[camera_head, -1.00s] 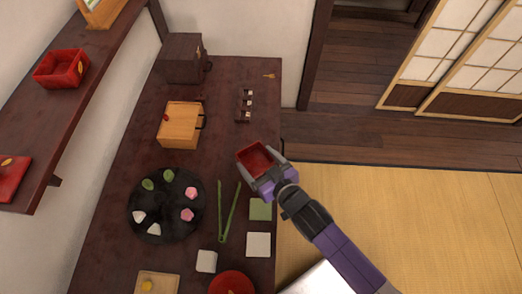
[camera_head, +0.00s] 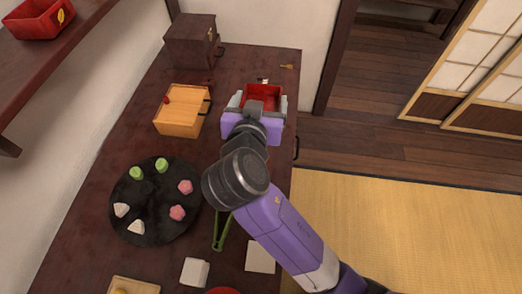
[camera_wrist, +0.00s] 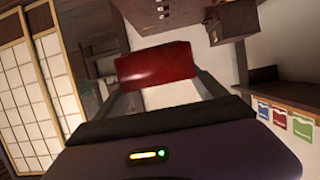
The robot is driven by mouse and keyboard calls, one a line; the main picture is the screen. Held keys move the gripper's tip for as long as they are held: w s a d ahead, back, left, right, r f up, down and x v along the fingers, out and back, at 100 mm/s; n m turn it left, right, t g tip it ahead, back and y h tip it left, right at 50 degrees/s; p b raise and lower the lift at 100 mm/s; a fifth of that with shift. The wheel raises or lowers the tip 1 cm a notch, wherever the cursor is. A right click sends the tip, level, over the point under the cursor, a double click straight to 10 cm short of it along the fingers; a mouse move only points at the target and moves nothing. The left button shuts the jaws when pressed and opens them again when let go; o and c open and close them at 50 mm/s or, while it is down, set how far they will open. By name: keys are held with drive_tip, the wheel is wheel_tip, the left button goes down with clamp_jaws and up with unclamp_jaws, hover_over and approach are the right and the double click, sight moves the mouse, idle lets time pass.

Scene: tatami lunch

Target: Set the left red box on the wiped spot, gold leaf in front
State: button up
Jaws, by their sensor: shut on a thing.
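My gripper (camera_head: 259,102) is shut on an open red box (camera_head: 263,94) and holds it over the far right part of the dark table. The held box also shows between the fingers in the wrist view (camera_wrist: 153,66). No gold leaf shows on its visible sides. Another red box (camera_head: 36,22) with a gold leaf stands on the shelf at the upper left. I cannot make out a wiped spot; the table under my gripper and arm is hidden.
A dark wooden chest (camera_head: 190,42) and a light wooden box (camera_head: 181,116) stand left of my gripper. A round black plate (camera_head: 152,228) holds several sweets. Green tongs (camera_head: 222,232) lie partly behind my arm. A small gold item (camera_head: 287,66) lies at the far edge.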

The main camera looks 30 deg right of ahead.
wheel_tip(320, 180, down, 19)
drive_tip(key=shift+r+b, duration=0.1)
drive_tip(key=shift+b, duration=0.45)
drive_tip(key=shift+f, duration=0.2)
drive_tip(key=o, duration=1.3)
drive_tip(key=shift+r, duration=0.1)
drive_tip(key=shift+o, duration=0.2)
drive_tip(key=shift+r, duration=0.15)
drive_tip(key=b+v, duration=0.1)
drive_tip(key=v, duration=1.1)
